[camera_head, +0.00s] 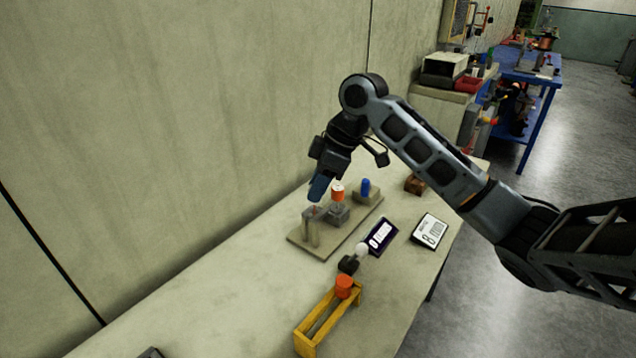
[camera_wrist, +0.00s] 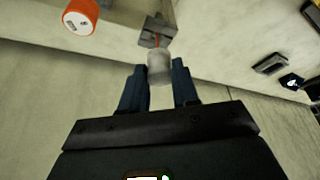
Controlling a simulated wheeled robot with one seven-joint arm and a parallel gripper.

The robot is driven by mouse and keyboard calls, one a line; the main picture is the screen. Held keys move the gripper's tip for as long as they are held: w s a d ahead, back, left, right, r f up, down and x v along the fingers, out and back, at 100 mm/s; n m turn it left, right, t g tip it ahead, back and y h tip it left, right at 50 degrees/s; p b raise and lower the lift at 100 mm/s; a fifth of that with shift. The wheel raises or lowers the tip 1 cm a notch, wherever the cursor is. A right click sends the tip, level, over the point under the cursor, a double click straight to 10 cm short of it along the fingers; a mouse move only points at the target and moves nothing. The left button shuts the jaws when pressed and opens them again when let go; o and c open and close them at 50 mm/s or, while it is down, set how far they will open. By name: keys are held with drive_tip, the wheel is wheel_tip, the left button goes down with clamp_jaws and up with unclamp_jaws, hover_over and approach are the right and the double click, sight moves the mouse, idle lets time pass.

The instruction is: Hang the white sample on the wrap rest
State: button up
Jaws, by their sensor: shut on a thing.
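My gripper (camera_head: 320,187) points down over the left end of a flat board, with its blue fingers shut on the white sample. In the wrist view, the white sample (camera_wrist: 159,68) is a pale, short cylinder between the fingertips (camera_wrist: 160,88). A grey upright stand (camera_head: 312,214), seemingly the wrap rest, is just below the fingers in the head view. Its grey notched block (camera_wrist: 156,32) with an orange-red strip shows just beyond the sample in the wrist view. I cannot tell whether sample and stand touch. The sample is hidden by the fingers in the head view.
An orange-and-white spool (camera_head: 338,192) sits on a grey block right beside my gripper. A blue piece (camera_head: 365,187) stands farther along the board (camera_head: 333,244). In front are a dark labelled card (camera_head: 381,236), a white display (camera_head: 429,231) and a yellow rack (camera_head: 325,322). The wall is close behind.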

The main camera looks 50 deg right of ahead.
drive_tip(key=shift+f+b, duration=1)
drive_tip(key=shift+f, duration=0.6)
drive_tip(key=o, duration=1.1)
drive_tip(key=shift+r, duration=0.1)
drive_tip(key=v, duration=0.7)
drive_tip(key=shift+r, duration=0.3)
drive_tip(key=shift+s+d, duration=0.15)
